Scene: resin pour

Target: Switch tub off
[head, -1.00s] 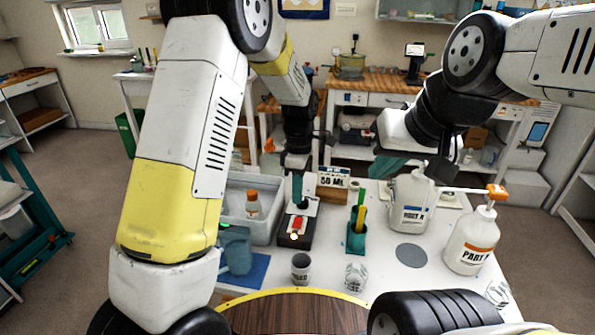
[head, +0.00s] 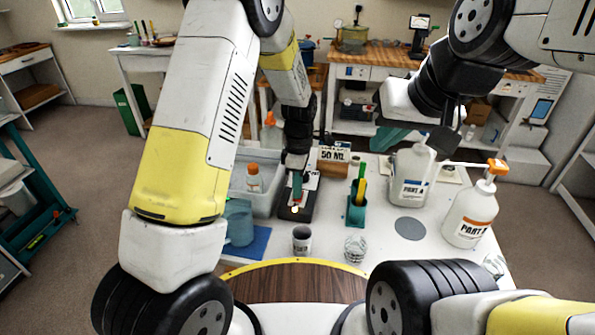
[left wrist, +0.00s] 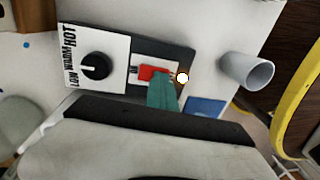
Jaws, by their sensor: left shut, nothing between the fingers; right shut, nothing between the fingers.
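The tub (head: 236,201) is a grey open basin at the left of the white table, with an orange-capped bottle (head: 254,180) in it. Beside it is its dark control box (head: 296,214), which has a black dial (left wrist: 95,66) marked LOW, WARM, HOT, a red switch (left wrist: 152,72) and a bright white lamp (left wrist: 183,78). My left gripper (head: 297,190) is shut and empty. Its teal fingertips (left wrist: 163,88) are at the red switch and cover part of it; I cannot tell whether they touch. My right gripper (head: 391,142) is shut and empty above the table's back edge.
A blue-grey jug (head: 239,226), a mug (head: 302,240), a clear glass (head: 355,249) and a teal pen holder (head: 356,211) stand near the box. The PART A jug (head: 411,176) and PART B pump bottle (head: 471,216) stand at the right.

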